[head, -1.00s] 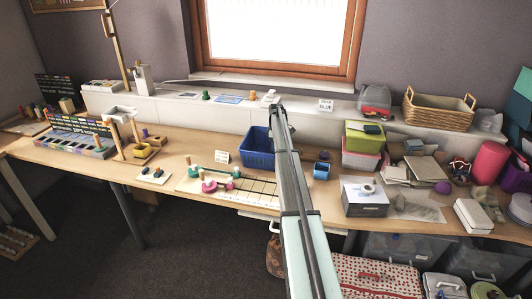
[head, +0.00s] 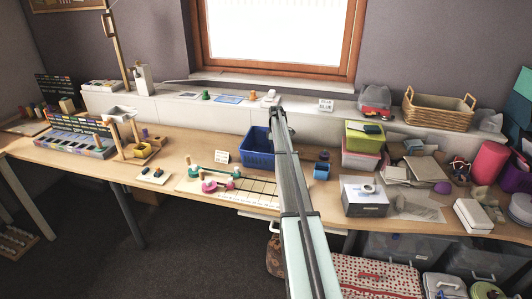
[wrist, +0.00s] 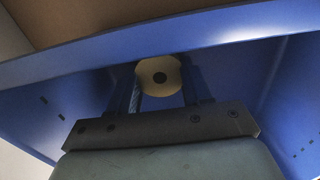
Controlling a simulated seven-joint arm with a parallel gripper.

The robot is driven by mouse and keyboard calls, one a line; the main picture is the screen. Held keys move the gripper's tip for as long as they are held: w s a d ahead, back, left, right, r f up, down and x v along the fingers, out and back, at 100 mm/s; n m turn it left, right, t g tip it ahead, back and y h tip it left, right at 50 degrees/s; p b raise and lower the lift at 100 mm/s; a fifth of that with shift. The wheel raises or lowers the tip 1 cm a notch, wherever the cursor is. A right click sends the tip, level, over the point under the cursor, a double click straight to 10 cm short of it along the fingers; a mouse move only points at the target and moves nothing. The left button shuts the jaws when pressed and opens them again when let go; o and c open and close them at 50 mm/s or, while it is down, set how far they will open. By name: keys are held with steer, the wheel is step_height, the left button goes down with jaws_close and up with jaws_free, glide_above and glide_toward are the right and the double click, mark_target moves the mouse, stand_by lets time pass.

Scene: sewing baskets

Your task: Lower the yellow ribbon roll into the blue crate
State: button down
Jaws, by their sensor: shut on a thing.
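The blue crate (head: 257,150) stands on the table, left of and partly behind my arm in the head view. In the wrist view its blue rim (wrist: 110,43) crosses the top, and its walls surround my gripper. My gripper (wrist: 160,84) is shut on the yellow ribbon roll (wrist: 158,66), a pale yellow disc with a dark centre hole. The roll shows against the crate's inside, between the fingers. Whether it touches the crate floor cannot be told. In the head view my arm hides the gripper and the roll.
A grey box (head: 364,196) is further right.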

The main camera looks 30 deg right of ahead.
stand_by(0.3)
steer(key=shift+c, duration=2.1)
jaws_free()
step_height(320, 180, up, 14)
steer(key=shift+f, duration=0.15)
